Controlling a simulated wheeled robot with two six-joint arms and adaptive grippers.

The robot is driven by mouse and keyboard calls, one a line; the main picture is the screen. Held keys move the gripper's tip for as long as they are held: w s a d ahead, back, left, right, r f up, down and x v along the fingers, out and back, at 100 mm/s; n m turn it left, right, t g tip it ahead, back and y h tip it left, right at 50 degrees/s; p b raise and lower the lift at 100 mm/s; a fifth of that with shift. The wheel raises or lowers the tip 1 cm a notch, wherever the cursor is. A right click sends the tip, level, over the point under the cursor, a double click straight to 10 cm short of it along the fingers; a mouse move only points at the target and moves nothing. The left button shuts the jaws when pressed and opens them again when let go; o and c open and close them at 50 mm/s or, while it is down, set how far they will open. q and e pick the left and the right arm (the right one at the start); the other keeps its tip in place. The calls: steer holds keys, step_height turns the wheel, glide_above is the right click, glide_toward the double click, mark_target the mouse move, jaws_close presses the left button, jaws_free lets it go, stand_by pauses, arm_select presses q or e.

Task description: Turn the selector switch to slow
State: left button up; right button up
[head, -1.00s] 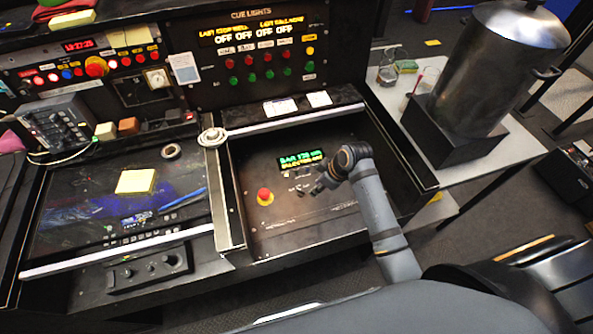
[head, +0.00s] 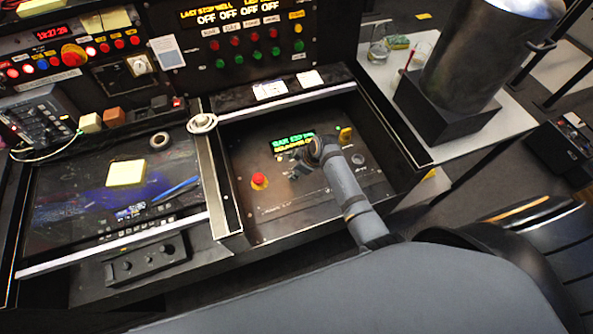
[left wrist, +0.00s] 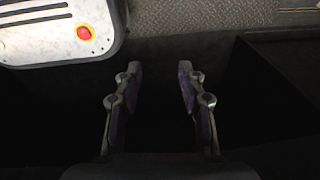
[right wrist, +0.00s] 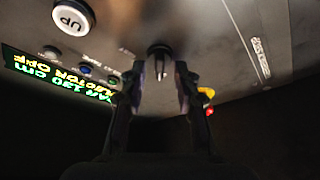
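The control panel (head: 275,220) is a dark tilted plate with a lit display (head: 293,142). In the right wrist view the display (right wrist: 60,75) is upside down and appears to read "BAR 130 cm" and "SELECTOR OFF". A dark knob with a pale pointer, which looks like the selector switch (right wrist: 158,52), lies between and beyond my right gripper's fingertips (right wrist: 161,68). Those fingers are apart; contact with the knob is unclear. In the head view my right gripper (head: 301,168) is over the panel and hides the knob. My left gripper (left wrist: 158,76) is open and empty.
A red emergency button (head: 259,180) sits on the panel's left. Raised side walls border the panel. A metal urn (head: 470,55) stands right.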

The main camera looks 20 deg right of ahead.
steer(key=shift+c, duration=0.4)
jaws_close()
arm_select(q)
steer(key=shift+s+f, duration=0.1)
steer(key=shift+s, duration=0.85)
